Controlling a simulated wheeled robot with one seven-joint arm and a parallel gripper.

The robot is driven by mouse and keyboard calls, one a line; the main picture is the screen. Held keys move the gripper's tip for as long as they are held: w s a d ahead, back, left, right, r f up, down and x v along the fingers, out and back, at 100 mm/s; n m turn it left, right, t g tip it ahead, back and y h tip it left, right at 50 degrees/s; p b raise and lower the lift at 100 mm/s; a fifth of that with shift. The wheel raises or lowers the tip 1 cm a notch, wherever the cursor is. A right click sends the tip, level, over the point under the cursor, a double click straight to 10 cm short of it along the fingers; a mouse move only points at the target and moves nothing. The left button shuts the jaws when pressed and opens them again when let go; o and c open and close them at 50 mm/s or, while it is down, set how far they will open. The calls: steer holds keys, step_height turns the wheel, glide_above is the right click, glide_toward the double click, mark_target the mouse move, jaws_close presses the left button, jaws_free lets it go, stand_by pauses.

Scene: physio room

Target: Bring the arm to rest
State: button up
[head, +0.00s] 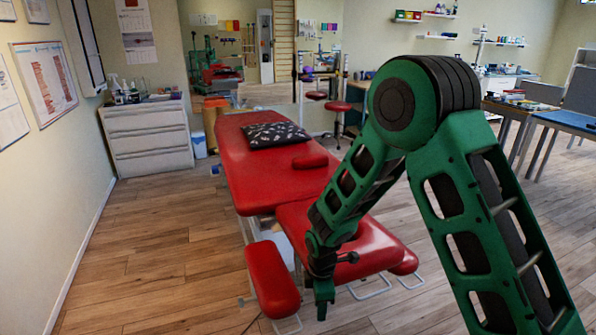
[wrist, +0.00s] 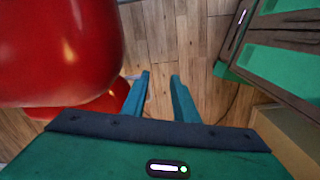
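My green arm rises at the right of the head view, bends at a high elbow and reaches down over the front of the red treatment table (head: 345,245). My gripper (head: 323,303) hangs at its end, pointing down in front of the table's near edge, beside the red side pad (head: 270,280). In the wrist view my gripper (wrist: 160,76) has its two fingers apart, with only wooden floor between them. It holds nothing. Red padding (wrist: 60,50) fills the upper left of the wrist view, close to the fingers; I cannot tell whether anything touches it.
A dark patterned pillow (head: 274,135) lies on the table. A white drawer unit (head: 148,135) stands against the left wall. A blue-topped table (head: 566,119) is at the right. Wooden floor (head: 150,250) is clear at the left. Green parts of my own body show right in the wrist view.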

steer(key=s+d+r+m, duration=0.3)
steer(key=d+r+m, duration=0.3)
steer(key=d+r, duration=0.45)
steer(key=s+d+r+m, duration=0.2)
steer(key=d+r+m, duration=0.5)
steer(key=d, duration=0.6)
steer(key=s+d+r+m, duration=0.3)
steer(key=s+m, duration=0.1)
steer(key=s, duration=0.3)
steer(key=s+d+r+m, duration=0.4)
steer(key=s, duration=0.4)
steer(key=s+d+r+m, duration=0.3)
steer(key=s+m, duration=0.1)
steer(key=s, duration=0.3)
steer(key=shift+s+d+r, duration=0.2)
steer(key=shift+s, duration=0.15)
steer(key=shift+g, duration=0.3)
steer(key=shift+w+f, duration=0.25)
steer(key=shift+w, duration=0.4)
